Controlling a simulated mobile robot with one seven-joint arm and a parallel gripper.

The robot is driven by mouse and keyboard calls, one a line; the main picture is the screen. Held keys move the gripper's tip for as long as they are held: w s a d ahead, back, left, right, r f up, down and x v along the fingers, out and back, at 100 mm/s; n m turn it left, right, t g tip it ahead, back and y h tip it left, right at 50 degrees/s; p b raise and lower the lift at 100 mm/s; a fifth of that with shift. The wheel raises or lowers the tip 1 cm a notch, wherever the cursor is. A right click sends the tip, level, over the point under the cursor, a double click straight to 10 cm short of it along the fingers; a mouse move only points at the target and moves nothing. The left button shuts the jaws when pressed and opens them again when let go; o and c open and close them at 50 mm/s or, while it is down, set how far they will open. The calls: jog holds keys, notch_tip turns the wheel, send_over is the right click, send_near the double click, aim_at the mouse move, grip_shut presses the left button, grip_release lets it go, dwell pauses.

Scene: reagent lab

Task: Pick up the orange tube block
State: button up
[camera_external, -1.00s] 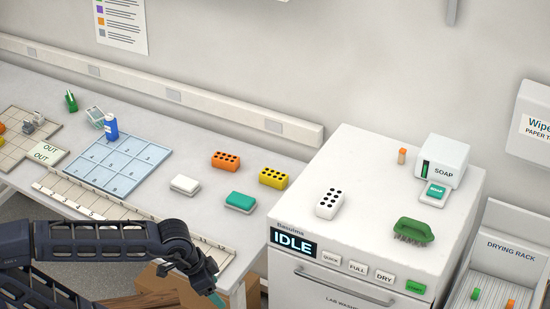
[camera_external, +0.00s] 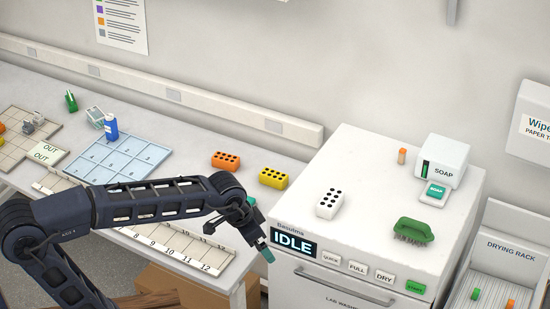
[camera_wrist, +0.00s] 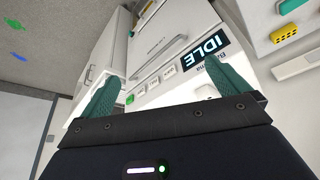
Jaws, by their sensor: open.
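The orange tube block (camera_external: 225,161) lies on the bench behind my arm in the external view, with dark holes on its top. It is left of the yellow tube block (camera_external: 272,178). My gripper (camera_external: 266,250) is in front of the bench edge, beside the washer's display, well apart from the orange block. In the wrist view its two green fingers (camera_wrist: 160,85) are spread with nothing between them.
The washer (camera_external: 360,238) stands right of the bench, with a white tube block (camera_external: 329,203) and a green brush (camera_external: 413,231) on top. A blue numbered mat (camera_external: 118,165) and a blue bottle (camera_external: 111,127) are further left. My arm hides part of the bench.

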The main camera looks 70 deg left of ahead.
jog(key=w+a+n+y, duration=0.1)
jog(key=w+a, duration=0.5)
jog(key=a, duration=0.2)
jog(key=w+a+n, duration=0.1)
jog(key=w+a, duration=0.5)
jog(key=a, duration=0.3)
jog(key=n+g+y, duration=0.1)
jog(key=n+g, duration=0.1)
jog(key=n, duration=0.4)
send_over(225, 158)
jog(key=s+d, duration=0.2)
jog(key=d, duration=0.1)
notch_tip(225, 158, down, 24)
jog(key=f, duration=0.1)
jog(key=x, duration=0.4)
jog(key=shift+w+a+f, duration=0.2)
jog(key=shift+a+f, duration=0.05)
jog(key=shift+f, duration=0.05)
jog(key=shift+y, duration=0.3)
jog(key=shift+x, duration=2.65)
jog(key=shift+a+r, duration=0.1)
jog(key=c, duration=0.9)
jog(key=shift+o, duration=0.2)
